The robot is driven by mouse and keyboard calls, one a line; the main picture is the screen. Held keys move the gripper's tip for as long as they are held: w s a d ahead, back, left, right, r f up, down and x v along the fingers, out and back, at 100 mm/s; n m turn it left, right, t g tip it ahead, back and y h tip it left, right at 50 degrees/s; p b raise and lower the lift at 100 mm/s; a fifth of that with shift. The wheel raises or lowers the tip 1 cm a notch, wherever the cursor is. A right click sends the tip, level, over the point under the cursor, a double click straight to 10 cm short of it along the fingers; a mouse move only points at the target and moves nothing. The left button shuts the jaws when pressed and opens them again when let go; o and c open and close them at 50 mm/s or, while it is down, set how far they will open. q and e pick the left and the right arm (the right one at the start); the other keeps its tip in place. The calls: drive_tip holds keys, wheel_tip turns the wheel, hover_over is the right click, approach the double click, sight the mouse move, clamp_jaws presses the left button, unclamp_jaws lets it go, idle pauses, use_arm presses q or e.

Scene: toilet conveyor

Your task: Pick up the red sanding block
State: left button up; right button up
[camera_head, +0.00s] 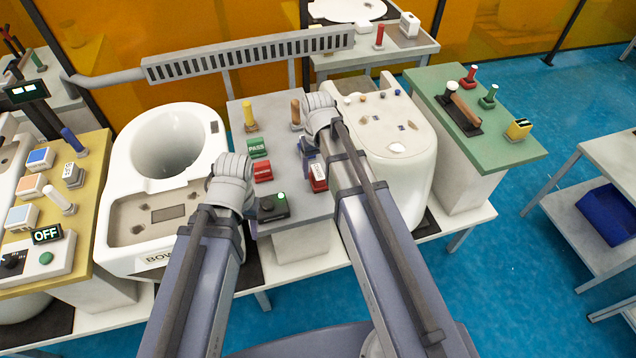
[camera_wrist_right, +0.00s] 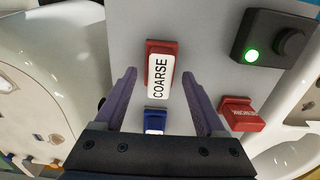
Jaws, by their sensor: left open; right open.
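The red sanding block (camera_wrist_right: 160,50) has a white label reading COARSE. It lies on the grey table, centred in the right wrist view; in the head view the block (camera_head: 319,176) is partly hidden by my right arm. My right gripper (camera_wrist_right: 160,76) points down over it, open, with its purple fingertips to either side of the block's near part. No contact is visible. A blue block (camera_wrist_right: 155,121) lies nearer the palm, between the fingers. My left gripper (camera_head: 234,172) is by the table's left edge, next to the white toilet bowl; its fingers are hidden.
A red stamp-like block (camera_head: 263,172) and a green PASS block (camera_head: 258,147) lie on the grey table. A black box with a lit green lamp (camera_head: 272,207) stands at its front. Upright yellow (camera_head: 249,117) and brown handles stand behind. White toilet parts (camera_head: 405,150) flank both sides.

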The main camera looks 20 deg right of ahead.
wheel_tip(320, 180, down, 2)
drive_tip(key=shift+f+b, duration=0.1)
drive_tip(key=shift+b, duration=0.45)
clamp_jaws()
